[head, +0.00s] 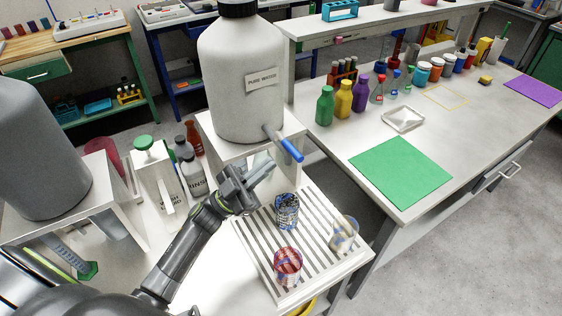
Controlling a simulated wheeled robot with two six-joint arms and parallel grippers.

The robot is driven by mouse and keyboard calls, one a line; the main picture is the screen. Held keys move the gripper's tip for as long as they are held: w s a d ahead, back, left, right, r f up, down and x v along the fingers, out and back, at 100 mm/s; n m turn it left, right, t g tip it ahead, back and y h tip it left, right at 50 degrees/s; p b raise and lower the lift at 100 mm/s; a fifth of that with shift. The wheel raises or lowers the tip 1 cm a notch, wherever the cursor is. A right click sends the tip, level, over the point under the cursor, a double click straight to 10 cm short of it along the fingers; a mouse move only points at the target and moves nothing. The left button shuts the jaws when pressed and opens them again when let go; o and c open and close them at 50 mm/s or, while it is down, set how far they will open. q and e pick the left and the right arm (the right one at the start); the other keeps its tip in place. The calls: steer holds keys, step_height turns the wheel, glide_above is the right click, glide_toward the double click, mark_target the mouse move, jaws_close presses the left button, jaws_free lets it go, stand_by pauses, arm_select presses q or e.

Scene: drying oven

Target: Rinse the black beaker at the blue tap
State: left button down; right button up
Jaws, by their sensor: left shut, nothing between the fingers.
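The black beaker (287,211), dark and speckled, stands upright on the striped drain rack (262,262), below and a little in front of the blue tap. The blue tap (289,149) is a blue lever on the spout of a large white tank (241,95) labelled "PURE WATER". My left gripper (264,170) is shut and empty, just below and left of the blue lever, beyond the beaker's upper left. Whether it touches the tap is unclear. My right gripper is not in view.
A red beaker (288,266) and a clear, yellowish-marked beaker (344,233) share the rack. Wash bottles (190,172) stand left of my arm. A grey tank (38,150) stands at the left. A bench with a green mat (400,172) lies across a gap to the right.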

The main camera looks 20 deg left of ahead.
arm_select(q)
steer(key=v, duration=0.3)
steer(key=shift+s+b, duration=0.15)
steer(key=shift+b, duration=0.25)
steer(key=shift+d, duration=0.1)
